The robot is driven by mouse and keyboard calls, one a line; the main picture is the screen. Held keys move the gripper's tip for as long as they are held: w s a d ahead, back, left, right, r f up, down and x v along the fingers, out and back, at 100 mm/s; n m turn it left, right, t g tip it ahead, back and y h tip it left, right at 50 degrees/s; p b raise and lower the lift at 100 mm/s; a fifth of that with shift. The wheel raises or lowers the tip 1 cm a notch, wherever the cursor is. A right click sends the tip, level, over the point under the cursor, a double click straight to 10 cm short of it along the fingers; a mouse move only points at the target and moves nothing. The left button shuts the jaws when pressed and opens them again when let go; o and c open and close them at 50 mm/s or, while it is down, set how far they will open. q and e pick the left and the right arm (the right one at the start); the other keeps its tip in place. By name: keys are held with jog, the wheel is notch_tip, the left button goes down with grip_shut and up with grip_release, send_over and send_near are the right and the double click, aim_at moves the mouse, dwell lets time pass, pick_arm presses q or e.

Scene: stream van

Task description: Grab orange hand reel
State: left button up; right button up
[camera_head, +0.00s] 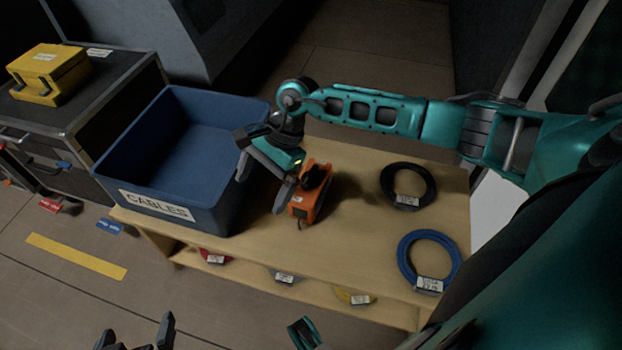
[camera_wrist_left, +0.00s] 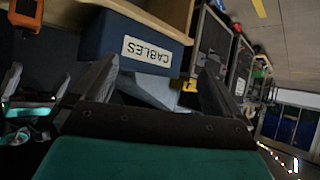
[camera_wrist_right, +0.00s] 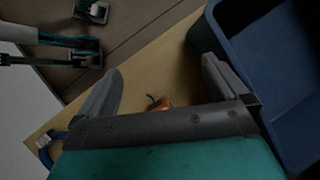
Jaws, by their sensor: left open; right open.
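The orange hand reel (camera_head: 303,206) stands on the wooden table, just right of the blue bin. It has a black part on top. My right gripper (camera_head: 260,190) is open and empty between the bin and the reel, close to the reel's left side. In the right wrist view a small piece of the reel (camera_wrist_right: 165,102) shows between the open fingers, low behind the gripper body; the rest is hidden. My left gripper (camera_head: 137,338) is open and empty at the bottom edge, low and away from the table. An orange and black item (camera_wrist_left: 27,18) shows at the left wrist view's corner.
The blue bin (camera_head: 165,176) labelled CABLES stands at the table's left end. A black cable coil (camera_head: 384,183) and a blue cable coil (camera_head: 402,254) lie on the right. More coils sit on the shelf below. A yellow case (camera_head: 48,72) rests on a dark chest.

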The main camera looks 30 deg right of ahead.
aim_at(311, 173)
jog(key=w+d+n+h, duration=0.1)
jog(key=d+h, duration=0.1)
jog(key=d, duration=0.2)
jog(key=w+d+n+h+b, duration=0.1)
jog(key=d+h, duration=0.1)
jog(key=d, duration=0.2)
jog(key=w+d+h, duration=0.1)
jog(key=d, duration=0.3)
jog(key=shift+w+d+f+n+h+b, duration=0.3)
jog(key=shift+d+n+h, duration=0.1)
notch_tip(311, 173, down, 7)
jog(key=shift+r+b, duration=0.2)
jog(key=shift+b, duration=0.65)
jog(key=f, duration=0.1)
jog(key=f+b, duration=0.1)
jog(key=f, duration=0.1)
jog(key=f+b, duration=0.1)
jog(key=shift+d+f, duration=0.4)
jog(key=shift+w+f, duration=0.1)
jog(key=shift+f, duration=0.3)
pick_arm(q)
jog(key=f, duration=0.1)
jog(key=d+f, duration=0.1)
jog(key=f, duration=0.1)
jog(key=shift+w+d, duration=0.3)
jog(key=shift+w, duration=0.05)
